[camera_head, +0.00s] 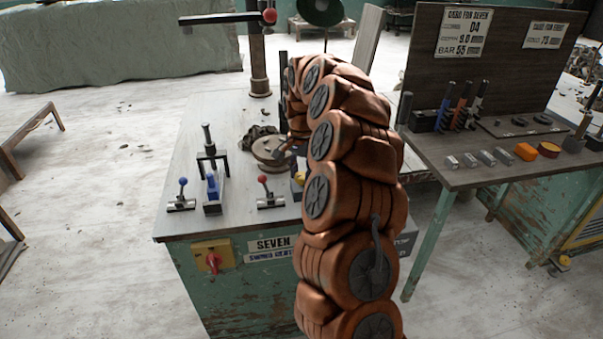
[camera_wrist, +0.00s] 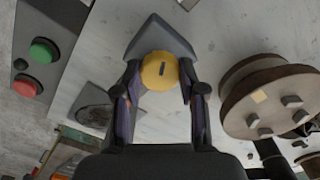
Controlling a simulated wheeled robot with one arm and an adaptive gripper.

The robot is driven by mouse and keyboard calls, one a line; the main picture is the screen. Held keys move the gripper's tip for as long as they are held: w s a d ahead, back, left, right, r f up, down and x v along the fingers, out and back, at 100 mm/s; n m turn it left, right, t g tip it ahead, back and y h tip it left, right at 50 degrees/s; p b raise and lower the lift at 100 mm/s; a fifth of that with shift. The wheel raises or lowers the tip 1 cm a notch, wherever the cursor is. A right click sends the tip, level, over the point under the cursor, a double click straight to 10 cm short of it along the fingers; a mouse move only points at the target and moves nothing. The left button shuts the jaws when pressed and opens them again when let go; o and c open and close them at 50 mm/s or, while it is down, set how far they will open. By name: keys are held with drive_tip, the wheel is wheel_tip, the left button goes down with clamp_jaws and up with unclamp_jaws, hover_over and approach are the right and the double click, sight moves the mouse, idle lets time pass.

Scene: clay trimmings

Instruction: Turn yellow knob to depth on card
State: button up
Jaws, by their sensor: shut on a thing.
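The yellow knob (camera_wrist: 160,71) is round with a short dark mark on its face, set on a grey wedge-shaped block (camera_wrist: 150,36) on the bench top. My gripper (camera_wrist: 160,78) is shut on the knob, one dark finger on its left side and one on its right. In the head view only a bit of the yellow knob (camera_head: 299,177) shows; my orange arm hides the gripper.
A round turntable-like disc (camera_wrist: 268,98) with blocks stands close right of my gripper. A green and red button box (camera_wrist: 38,66) is at left. Red (camera_head: 264,181) and blue (camera_head: 183,183) levers stand on the bench (camera_head: 228,133). A second card (camera_head: 543,35) is farther right.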

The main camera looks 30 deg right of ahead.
drive_tip(key=shift+n, duration=0.3)
drive_tip(key=n+b, duration=0.1)
drive_tip(key=n, duration=0.8)
idle(0.3)
idle(0.3)
drive_tip(key=o, duration=1.1)
drive_tip(key=shift+o, duration=0.2)
drive_tip(key=shift+r, duration=0.1)
